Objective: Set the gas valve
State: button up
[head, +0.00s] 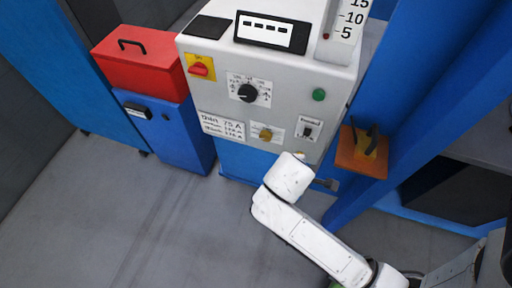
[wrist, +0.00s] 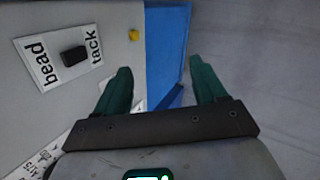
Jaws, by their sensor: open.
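The grey-white machine panel (head: 218,100) stands at the centre top in the head view. A small brass-yellow knob (wrist: 134,34) sits near the panel's edge in the wrist view, beside the bead/tack switch (wrist: 74,56). Another brass knob (head: 265,134) sits on a label left of that switch in the head view. I cannot tell from any marking which knob is the gas valve. My gripper (wrist: 160,66) has two teal fingers spread wide, with nothing between them. It is apart from the yellow knob, which lies up and left of the fingers. My white arm hides the gripper in the head view.
A flow scale (head: 345,30) with a red ball near its foot is at top right. A black dial (head: 248,93), red switch (head: 200,68) and green button (head: 319,95) are on the panel. An orange bracket (head: 362,153) and blue post stand right. Floor is clear left.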

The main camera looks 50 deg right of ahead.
jog(key=w+d+f+n+t+h+b, duration=0.1)
jog(key=w+f+n+h+b, duration=0.55)
jog(key=n+b, duration=0.4)
jog(key=n+t+h+b, duration=0.45)
jog(key=n+b, duration=0.35)
jog(key=b, duration=0.2)
send_near(265, 138)
jog(key=shift+g, duration=0.25)
jog(key=b+x, duration=0.2)
jog(key=x, duration=0.6)
jog(key=shift+w+d, duration=0.15)
jog(key=shift+w, duration=0.1)
jog(key=shift+c, duration=0.5)
jog(key=c, duration=1)
jog(key=shift+o, duration=0.2)
